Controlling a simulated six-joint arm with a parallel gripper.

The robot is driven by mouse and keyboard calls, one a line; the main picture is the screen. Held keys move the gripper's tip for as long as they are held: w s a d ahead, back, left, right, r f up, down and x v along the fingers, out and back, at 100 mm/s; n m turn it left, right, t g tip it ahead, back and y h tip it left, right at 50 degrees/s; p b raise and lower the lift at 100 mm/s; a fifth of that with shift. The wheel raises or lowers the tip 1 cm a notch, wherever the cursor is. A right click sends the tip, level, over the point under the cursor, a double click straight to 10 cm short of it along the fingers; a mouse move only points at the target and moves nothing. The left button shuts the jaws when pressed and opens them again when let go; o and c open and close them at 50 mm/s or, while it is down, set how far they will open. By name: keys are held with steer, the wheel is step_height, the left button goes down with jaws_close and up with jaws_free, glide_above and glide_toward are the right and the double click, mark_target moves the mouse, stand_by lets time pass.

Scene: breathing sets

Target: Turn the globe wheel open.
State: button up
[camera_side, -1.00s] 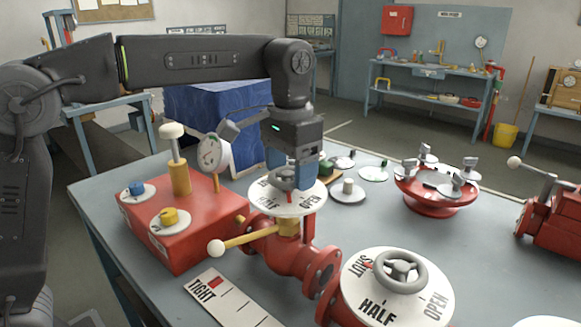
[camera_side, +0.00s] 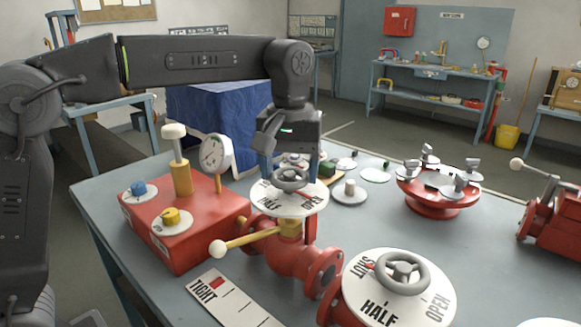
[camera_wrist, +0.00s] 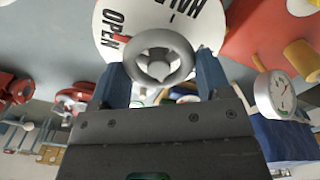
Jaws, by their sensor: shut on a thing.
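A small grey handwheel (camera_side: 290,175) sits over a white round dial (camera_side: 287,205) on the red valve body (camera_side: 290,250). My gripper (camera_side: 288,170) points down with its blue fingers on either side of that wheel, shut on it. In the wrist view the wheel (camera_wrist: 160,55) sits between the two blue fingers. A red mark lies close to the word OPEN on the dial (camera_wrist: 185,20). A second, larger grey wheel (camera_side: 402,270) stands over a front dial marked SHUT, HALF and OPEN, apart from my gripper, with its red mark by SHUT.
A yellow lever (camera_side: 245,240) with a white knob juts left below the gripped wheel. A red box (camera_side: 185,235) with knobs and a gauge (camera_side: 216,153) stands at left. A red round stand (camera_side: 437,195) is at right. A TIGHT card (camera_side: 230,300) lies in front.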

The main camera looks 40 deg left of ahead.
mark_target(289, 172)
steer(key=shift+n, duration=0.3)
steer(key=o, duration=0.9)
steer(key=shift+r, duration=0.15)
step_height(289, 172, up, 12)
steer(key=shift+f, duration=0.15)
stand_by(0.6)
